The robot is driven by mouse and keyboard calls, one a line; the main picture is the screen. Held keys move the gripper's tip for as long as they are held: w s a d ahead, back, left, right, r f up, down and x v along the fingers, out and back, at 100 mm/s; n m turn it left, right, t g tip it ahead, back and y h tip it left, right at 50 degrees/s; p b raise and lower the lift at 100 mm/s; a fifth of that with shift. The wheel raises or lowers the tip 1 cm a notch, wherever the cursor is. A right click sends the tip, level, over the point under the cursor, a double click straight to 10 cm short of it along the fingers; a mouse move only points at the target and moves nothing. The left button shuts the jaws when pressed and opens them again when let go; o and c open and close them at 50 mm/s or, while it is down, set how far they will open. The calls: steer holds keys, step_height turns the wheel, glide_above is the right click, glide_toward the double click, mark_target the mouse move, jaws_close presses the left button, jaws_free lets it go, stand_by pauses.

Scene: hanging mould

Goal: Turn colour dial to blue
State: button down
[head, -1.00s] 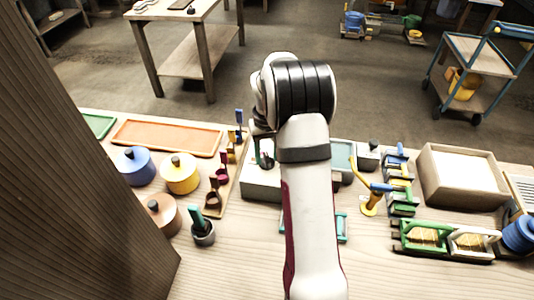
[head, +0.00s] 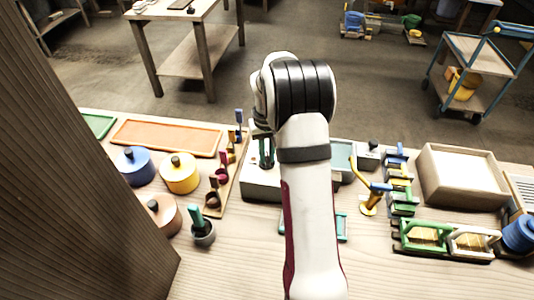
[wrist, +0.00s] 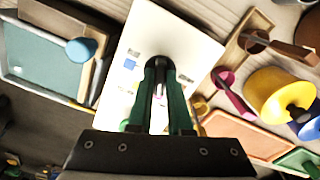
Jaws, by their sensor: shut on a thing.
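The colour dial (wrist: 157,64) is a small dark knob on a white-topped box (wrist: 190,45) in the wrist view. A small blue mark (wrist: 130,64) lies on the panel just left of the dial. My gripper (wrist: 158,68) has dark green fingers shut on the dial, one on each side. The fingers hide most of the dial and other parts of the panel, so I cannot tell which mark it points at. In the head view my gripper (head: 265,152) is partly behind my arm, over the pale box (head: 262,185).
Left of the box stand a rack of coloured scoops (head: 225,178) and several lidded pots, including a yellow one (head: 180,175). To the right are a yellow stand with a blue handle (head: 371,200), green frames (head: 425,235) and a wooden tray (head: 425,190).

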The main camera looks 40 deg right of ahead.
steer(key=m, duration=0.4)
steer(key=shift+a+m, duration=0.1)
steer(key=shift+m, duration=0.3)
steer(key=m, duration=0.9)
steer(key=shift+w+m, duration=0.1)
steer(key=shift+m, duration=2.6)
steer(key=c, duration=0.8)
jaws_free()
steer(key=shift+c, duration=0.2)
steer(key=shift+r, duration=0.1)
